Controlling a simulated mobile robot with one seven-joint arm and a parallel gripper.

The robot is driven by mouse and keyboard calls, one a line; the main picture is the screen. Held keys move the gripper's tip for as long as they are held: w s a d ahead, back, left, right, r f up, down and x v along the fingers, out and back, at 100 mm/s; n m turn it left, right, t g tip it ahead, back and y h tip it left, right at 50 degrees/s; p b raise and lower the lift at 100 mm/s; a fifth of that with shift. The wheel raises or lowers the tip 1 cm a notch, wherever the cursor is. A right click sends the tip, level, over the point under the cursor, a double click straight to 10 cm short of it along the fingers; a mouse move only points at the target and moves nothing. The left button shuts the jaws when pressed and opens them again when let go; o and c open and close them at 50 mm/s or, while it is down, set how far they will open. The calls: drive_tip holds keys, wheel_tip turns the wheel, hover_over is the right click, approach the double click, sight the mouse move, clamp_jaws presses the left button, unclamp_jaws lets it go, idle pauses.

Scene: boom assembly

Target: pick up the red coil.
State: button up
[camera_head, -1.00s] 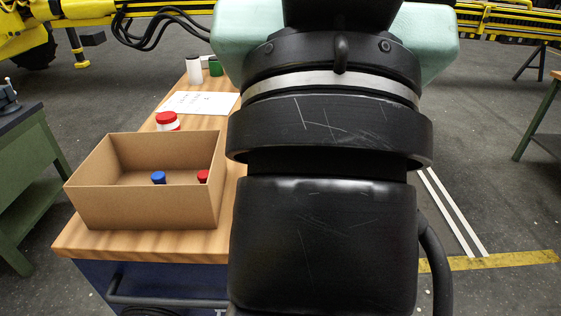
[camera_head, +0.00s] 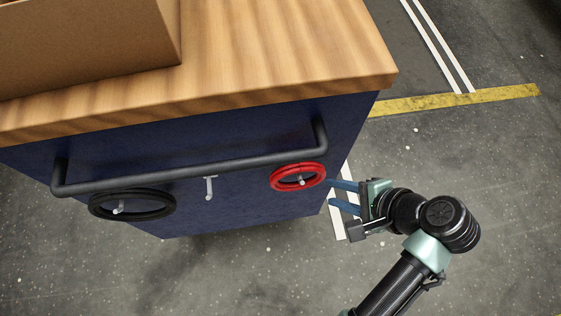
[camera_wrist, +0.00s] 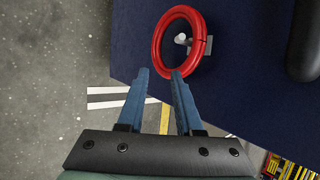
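The red coil (camera_head: 298,177) hangs on a metal hook (camera_head: 302,181) on the blue side of the workbench, near its right end. In the wrist view the red coil (camera_wrist: 177,43) is just beyond the fingertips, around its hook (camera_wrist: 183,40). My gripper (camera_head: 331,193) is to the right of the coil, its two blue fingers pointing at it. In the wrist view my gripper (camera_wrist: 160,73) is open, with nothing between the fingers. The right fingertip looks close to the coil's lower rim; I cannot tell whether it touches.
A black coil (camera_head: 132,205) hangs on a hook at the left. An empty hook (camera_head: 210,188) is between the coils. A dark handle bar (camera_head: 190,173) runs along the bench side above them. A cardboard box (camera_head: 90,45) stands on the wooden top (camera_head: 260,50). Floor at right is clear.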

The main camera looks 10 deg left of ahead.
drive_tip(key=b, duration=0.2)
approach(299, 185)
drive_tip(key=x, duration=0.3)
drive_tip(key=shift+b+x, duration=0.6)
drive_tip(key=shift+x, duration=2.2)
clamp_jaws()
